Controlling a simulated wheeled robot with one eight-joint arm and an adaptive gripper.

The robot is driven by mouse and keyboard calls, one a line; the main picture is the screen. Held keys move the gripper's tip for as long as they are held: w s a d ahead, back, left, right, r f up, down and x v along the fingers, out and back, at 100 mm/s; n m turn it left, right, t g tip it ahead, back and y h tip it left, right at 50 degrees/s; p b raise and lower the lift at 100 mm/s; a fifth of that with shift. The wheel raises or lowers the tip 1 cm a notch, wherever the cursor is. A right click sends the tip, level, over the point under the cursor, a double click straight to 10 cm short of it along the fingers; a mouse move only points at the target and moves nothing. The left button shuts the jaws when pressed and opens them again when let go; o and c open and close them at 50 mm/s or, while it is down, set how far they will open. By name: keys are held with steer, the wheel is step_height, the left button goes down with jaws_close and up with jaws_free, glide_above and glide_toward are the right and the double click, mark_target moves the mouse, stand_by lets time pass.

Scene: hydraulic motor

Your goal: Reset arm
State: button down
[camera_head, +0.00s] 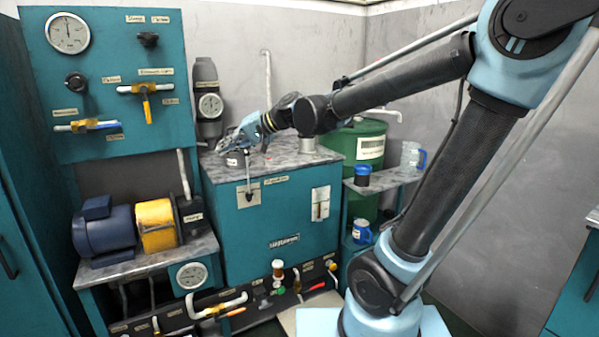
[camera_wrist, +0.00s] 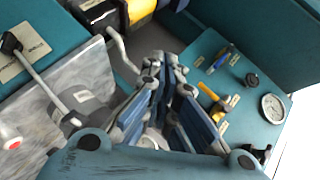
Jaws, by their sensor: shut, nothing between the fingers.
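My arm reaches from the right across the head view to above the teal tank. My gripper (camera_head: 224,146) is at its left end, over the grey tank top near a small dark fitting; whether it touches anything there I cannot tell. In the wrist view my gripper (camera_wrist: 166,62) has its blue-padded fingers close together with nothing seen held between them. The fingers point toward the gap between the grey tank top and the teal gauge panel.
The teal tank (camera_head: 255,225) stands below my gripper. The gauge panel (camera_head: 105,60) with valves and a dial is left. A blue motor (camera_head: 103,232) with a yellow coupling (camera_head: 156,225) sits low left. A green drum (camera_head: 368,150) and a shelf with mugs stand right.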

steer(key=s+d+f+h, duration=0.4)
steer(key=d+f, duration=0.4)
steer(key=d, duration=0.5)
steer(key=s+d+f+m+h, duration=0.1)
steer(key=s+d+f+h, duration=0.3)
steer(key=d, duration=1)
steer(key=s+d+f+h, duration=0.4)
steer(key=s+d+f, duration=0.4)
steer(key=d+f, duration=0.4)
steer(key=shift+d+f+m+g, duration=0.3)
steer(key=shift+d, duration=0.7)
steer(key=shift+d, duration=0.1)
